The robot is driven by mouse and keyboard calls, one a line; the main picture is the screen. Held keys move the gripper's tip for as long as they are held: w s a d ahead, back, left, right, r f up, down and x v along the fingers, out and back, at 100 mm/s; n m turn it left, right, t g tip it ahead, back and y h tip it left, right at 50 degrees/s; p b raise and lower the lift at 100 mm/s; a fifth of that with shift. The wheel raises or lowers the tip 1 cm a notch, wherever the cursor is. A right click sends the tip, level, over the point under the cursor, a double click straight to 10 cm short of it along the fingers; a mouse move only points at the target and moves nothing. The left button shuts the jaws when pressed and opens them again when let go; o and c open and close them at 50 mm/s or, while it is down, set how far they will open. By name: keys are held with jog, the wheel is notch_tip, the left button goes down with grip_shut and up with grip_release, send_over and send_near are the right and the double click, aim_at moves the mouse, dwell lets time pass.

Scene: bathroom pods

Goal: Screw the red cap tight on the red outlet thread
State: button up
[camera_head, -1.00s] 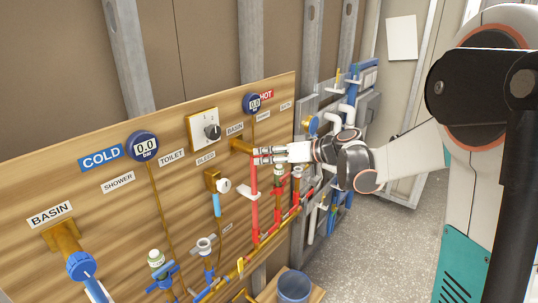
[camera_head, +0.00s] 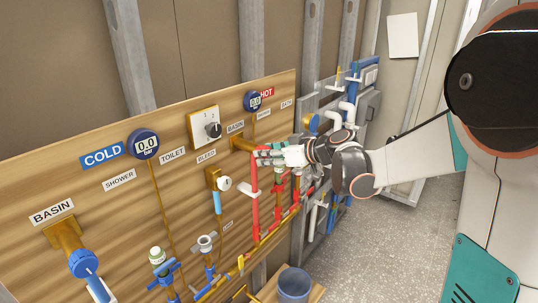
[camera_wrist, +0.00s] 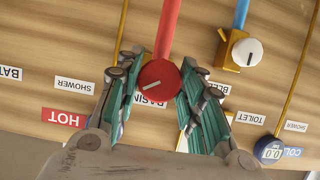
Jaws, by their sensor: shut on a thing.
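The red cap (camera_wrist: 158,77), round with a white line on its face, sits at the end of the red pipe (camera_wrist: 168,28) in the wrist view. My gripper (camera_wrist: 161,84) has one teal-padded finger on each side of the cap and is shut on it. In the head view my gripper (camera_head: 266,156) reaches in from the right to the top of the red pipe (camera_head: 255,200), beside the brass outlet (camera_head: 241,144). The outlet thread is hidden behind the cap, so I cannot tell how far the cap is on.
The wooden board (camera_head: 100,215) carries labels, gauges and other valves. The bleed valve (camera_head: 223,184) with its white knob is left of my gripper; it also shows in the wrist view (camera_wrist: 246,52). A blue bucket (camera_head: 294,284) stands below. Open floor lies right.

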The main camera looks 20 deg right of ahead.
jog(key=shift+m+g+y+b, duration=0.45)
jog(key=shift+m+y, duration=0.25)
jog(key=shift+m, duration=0.5)
jog(key=shift+m+g+y+b, duration=0.35)
jog(key=shift+m+y+b, duration=0.3)
jog(key=shift+m, duration=0.45)
jog(key=shift+w, duration=0.1)
